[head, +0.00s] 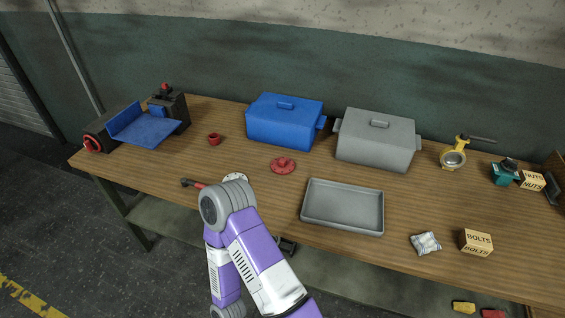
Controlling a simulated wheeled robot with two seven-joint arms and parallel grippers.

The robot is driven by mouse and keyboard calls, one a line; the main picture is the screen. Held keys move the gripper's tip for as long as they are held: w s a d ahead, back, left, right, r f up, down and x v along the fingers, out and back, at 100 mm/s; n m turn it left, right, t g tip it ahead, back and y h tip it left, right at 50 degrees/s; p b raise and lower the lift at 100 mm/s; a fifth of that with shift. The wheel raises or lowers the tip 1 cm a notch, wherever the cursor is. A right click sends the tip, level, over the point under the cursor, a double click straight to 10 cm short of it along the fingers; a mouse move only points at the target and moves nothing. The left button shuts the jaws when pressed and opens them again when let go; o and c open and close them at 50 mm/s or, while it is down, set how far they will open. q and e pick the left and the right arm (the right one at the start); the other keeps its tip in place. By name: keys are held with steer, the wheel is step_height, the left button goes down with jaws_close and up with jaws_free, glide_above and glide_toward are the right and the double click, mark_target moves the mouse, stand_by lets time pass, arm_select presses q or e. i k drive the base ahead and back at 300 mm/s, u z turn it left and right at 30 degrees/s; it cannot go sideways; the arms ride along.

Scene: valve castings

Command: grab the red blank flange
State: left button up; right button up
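A red flange-like disc (283,166) with a raised middle lies flat on the wooden table, in front of the blue lidded box and behind the grey tray. A smaller red cup-shaped piece (214,139) stands further left. One of my purple and white arms rises from the bottom, its elbow joint over the table's front edge, left of and nearer than the red disc. Nothing touches the red disc.
A blue box (284,122), grey box (376,140) and empty-looking grey tray (342,207) surround the disc. A pale disc (235,177) and red-handled tool (194,184) lie partly behind my arm. A bolts box (476,242) stands right; a blue-and-black machine (143,126) stands left.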

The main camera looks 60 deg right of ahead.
mark_target(281, 165)
steer(key=z, duration=1.75)
